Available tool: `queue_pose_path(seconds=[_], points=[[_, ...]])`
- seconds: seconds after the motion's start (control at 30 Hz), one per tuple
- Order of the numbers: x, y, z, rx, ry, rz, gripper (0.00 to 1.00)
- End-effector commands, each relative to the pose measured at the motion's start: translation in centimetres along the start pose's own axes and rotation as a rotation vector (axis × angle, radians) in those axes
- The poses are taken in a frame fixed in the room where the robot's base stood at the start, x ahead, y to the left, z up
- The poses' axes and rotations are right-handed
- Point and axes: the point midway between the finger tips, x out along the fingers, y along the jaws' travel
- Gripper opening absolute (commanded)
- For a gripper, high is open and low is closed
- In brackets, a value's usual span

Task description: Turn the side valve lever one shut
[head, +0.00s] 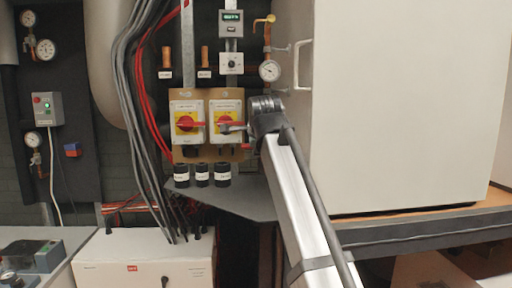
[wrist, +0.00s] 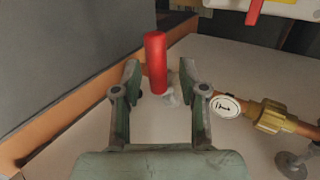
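The red valve lever (wrist: 155,62) stands upright in the wrist view, its base near the pale valve fitting. A brass pipe (wrist: 291,122) with a round white tag marked 1 (wrist: 226,106) runs to the right of it. My gripper (wrist: 159,72) is open, with one green finger on each side of the lever. Gaps show between the lever and both fingers, so it is not gripped. In the head view my arm's end (head: 264,113) is in front of the cabinet's left edge. The fingers are hard to make out there, and the lever cannot be told for sure.
Two yellow-and-red rotary switches (head: 187,122) are on the wall left of my arm's end. A large white cabinet (head: 400,100) stands close on the right. A gauge (head: 269,71) is above. In the wrist view a grey panel (wrist: 60,50) borders the left.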

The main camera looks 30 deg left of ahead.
Motion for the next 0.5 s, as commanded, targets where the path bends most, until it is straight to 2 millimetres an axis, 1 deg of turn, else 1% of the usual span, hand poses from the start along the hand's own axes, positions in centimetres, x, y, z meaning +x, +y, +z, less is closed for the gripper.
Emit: queue_pose_path(seconds=[0.17, 0.27, 0.37, 0.5], points=[[-0.1, 0.1, 0.0, -0.001, 0.001, 0.001, 0.42], [-0.8, 0.1, 0.0, -0.001, 0.001, 0.001, 0.42], [-2.0, 0.1, 0.0, -0.001, 0.0, -0.001, 0.42], [-4.5, 0.1, 0.0, -0.001, 0.0, -0.001, 0.42]])
